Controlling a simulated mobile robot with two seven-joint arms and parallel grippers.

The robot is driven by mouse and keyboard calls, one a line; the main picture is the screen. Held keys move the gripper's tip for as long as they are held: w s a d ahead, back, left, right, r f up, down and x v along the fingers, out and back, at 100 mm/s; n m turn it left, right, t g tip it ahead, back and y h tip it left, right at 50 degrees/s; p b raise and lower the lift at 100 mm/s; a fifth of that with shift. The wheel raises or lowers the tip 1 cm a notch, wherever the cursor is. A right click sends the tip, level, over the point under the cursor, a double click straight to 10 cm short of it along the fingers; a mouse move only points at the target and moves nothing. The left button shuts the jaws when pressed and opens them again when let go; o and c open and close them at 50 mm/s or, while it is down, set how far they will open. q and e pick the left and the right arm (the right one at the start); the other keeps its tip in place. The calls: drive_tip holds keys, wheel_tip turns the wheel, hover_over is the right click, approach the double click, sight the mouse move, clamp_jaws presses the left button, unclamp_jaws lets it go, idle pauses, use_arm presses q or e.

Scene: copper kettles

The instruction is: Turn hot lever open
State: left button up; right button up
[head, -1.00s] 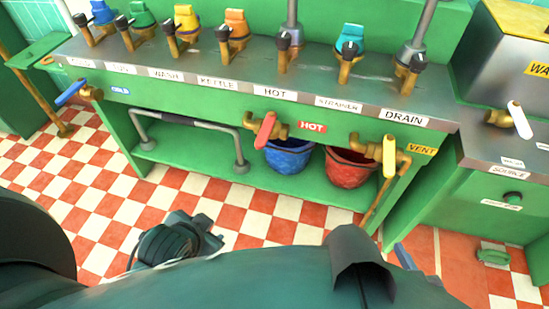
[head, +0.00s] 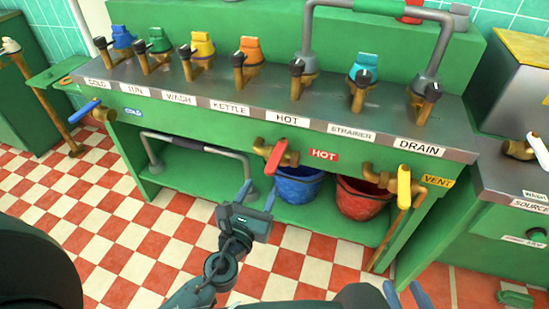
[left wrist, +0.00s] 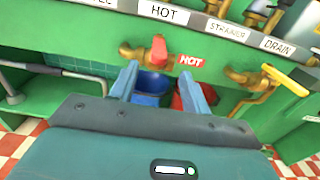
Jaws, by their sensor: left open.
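The hot lever is a red handle (head: 276,156) on a brass valve beside the red HOT label (head: 324,155), on the front of the green bench. It hangs slanting down to the left in the head view. In the left wrist view the red handle (left wrist: 158,50) is just beyond and between my fingertips. My left gripper (head: 258,194) is open and empty, below and left of the lever, not touching it. Its two fingers (left wrist: 159,82) show apart in the wrist view. Blue tips of my right gripper (head: 408,295) show at the bottom edge, mostly hidden.
A blue lever (head: 84,108) marked COLD is at the left, and a yellow lever (head: 404,186) marked VENT at the right. A blue bucket (head: 297,187) and a red bucket (head: 362,198) stand below. A grey rail (head: 195,146) crosses the bench's left opening.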

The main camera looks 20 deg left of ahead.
sight(275, 159)
use_arm(q)
drive_tip(key=w, duration=1.1)
drive_tip(key=shift+w+d, duration=0.15)
drive_tip(key=shift+w, duration=0.05)
clamp_jaws()
